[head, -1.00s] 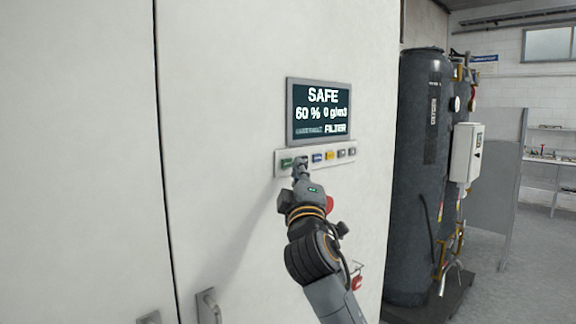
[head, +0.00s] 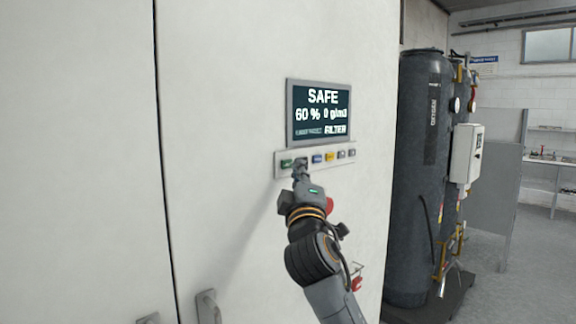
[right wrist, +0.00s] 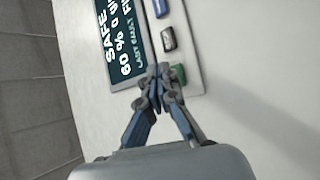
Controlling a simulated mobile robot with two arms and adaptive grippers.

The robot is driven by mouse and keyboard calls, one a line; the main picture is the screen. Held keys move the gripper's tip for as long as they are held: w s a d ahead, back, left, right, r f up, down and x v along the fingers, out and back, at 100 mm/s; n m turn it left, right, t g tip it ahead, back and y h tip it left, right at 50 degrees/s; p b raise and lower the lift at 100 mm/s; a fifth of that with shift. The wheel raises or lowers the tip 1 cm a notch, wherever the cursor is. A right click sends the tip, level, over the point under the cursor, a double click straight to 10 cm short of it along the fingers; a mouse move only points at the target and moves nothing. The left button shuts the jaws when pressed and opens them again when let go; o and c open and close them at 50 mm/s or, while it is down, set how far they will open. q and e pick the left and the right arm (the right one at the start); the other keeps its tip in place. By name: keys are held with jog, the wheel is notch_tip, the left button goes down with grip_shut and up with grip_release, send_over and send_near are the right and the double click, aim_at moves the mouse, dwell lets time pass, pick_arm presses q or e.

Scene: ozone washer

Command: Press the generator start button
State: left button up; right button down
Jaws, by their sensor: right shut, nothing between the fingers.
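A light button strip (head: 281,171) on the white cabinet front carries a row of coloured buttons below the display. The green button (head: 286,163) is at the strip's left end; it also shows in the right wrist view (right wrist: 180,73). A dark button (right wrist: 169,39) and a blue button (right wrist: 161,8) follow it. Button labels are too small to read, so I cannot tell which one is the generator start. My right gripper (head: 300,168) is shut and empty, its tips (right wrist: 160,72) close beside the green button. I cannot tell whether they touch it. My left gripper is not in view.
The display (head: 319,113) reads SAFE, 60 % and 0 g/m3. A red knob (head: 329,204) sits below the strip, partly behind my right arm. A door handle (head: 208,307) sticks out low on the cabinet. A tall dark tank (head: 420,180) stands at right.

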jog(key=shift+w+a, duration=0.1)
jog(key=shift+w+a, duration=0.15)
jog(key=shift+w, duration=0.1)
jog(key=shift+w+a, duration=0.25)
jog(key=shift+w, duration=0.05)
dwell(0.9)
dwell(0.4)
jog(key=shift+s+d, duration=0.5)
jog(key=shift+s, duration=0.15)
jog(key=s+d+p, duration=0.1)
jog(key=s, duration=0.1)
jog(key=s+d, duration=0.2)
jog(key=shift+p, duration=0.4)
dwell(0.3)
